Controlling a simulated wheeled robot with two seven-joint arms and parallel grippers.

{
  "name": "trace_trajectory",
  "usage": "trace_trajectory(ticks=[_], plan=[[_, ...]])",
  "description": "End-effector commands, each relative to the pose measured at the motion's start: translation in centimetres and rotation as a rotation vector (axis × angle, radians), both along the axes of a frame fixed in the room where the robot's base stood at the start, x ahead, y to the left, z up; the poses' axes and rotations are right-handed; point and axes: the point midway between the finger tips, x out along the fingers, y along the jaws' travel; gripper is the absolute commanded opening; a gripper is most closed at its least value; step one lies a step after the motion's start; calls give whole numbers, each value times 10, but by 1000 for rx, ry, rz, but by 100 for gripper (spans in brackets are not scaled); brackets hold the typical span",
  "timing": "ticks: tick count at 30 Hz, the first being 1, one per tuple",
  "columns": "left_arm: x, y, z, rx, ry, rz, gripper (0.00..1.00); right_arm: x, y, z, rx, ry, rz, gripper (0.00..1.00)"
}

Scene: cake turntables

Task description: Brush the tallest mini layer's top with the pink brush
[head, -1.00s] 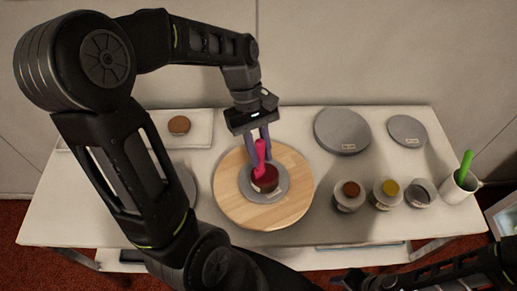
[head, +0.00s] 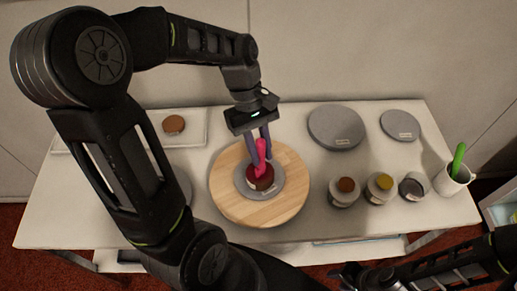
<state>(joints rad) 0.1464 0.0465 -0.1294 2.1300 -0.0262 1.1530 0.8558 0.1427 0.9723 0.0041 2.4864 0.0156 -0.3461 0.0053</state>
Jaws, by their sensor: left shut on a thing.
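My left gripper (head: 260,150) is shut on the pink brush (head: 261,158), which stands roughly upright with its lower end at the top of a dark red mini layer (head: 261,179). I cannot tell whether the bristles touch it. That layer sits on a grey disc (head: 245,186) on the round wooden turntable (head: 285,208). A brown mini layer (head: 174,124) lies on the white tray at the back left. My right arm shows at the bottom right; its gripper (head: 350,275) is at the lower edge, dark and unclear.
Grey discs (head: 337,126) (head: 399,124) lie at the back right. Jars with brown (head: 345,187), yellow (head: 382,182) and dark (head: 411,186) contents stand right of the turntable. A white cup (head: 451,181) holds a green-handled brush (head: 458,159). My left arm hides part of the table's left side.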

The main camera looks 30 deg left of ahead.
Motion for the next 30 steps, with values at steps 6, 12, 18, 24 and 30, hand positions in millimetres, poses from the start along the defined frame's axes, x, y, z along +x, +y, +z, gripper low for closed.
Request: trace_trajectory(ticks=[6,12,18,24,30], plan=[[1,-1,0,0,0,0,0,0,0,0,0,0,0,36],[6,-5,-1,-1,0,0,0,0,0,1,0,0,0,36],[6,-5,-1,0,0,0,0,0,0,1,0,0,0,36],[11,-7,-1,0,0,-1,0,0,0,1,0,0,0,36],[12,-8,-1,0,0,0,0,0,0,1,0,0,0,36]])
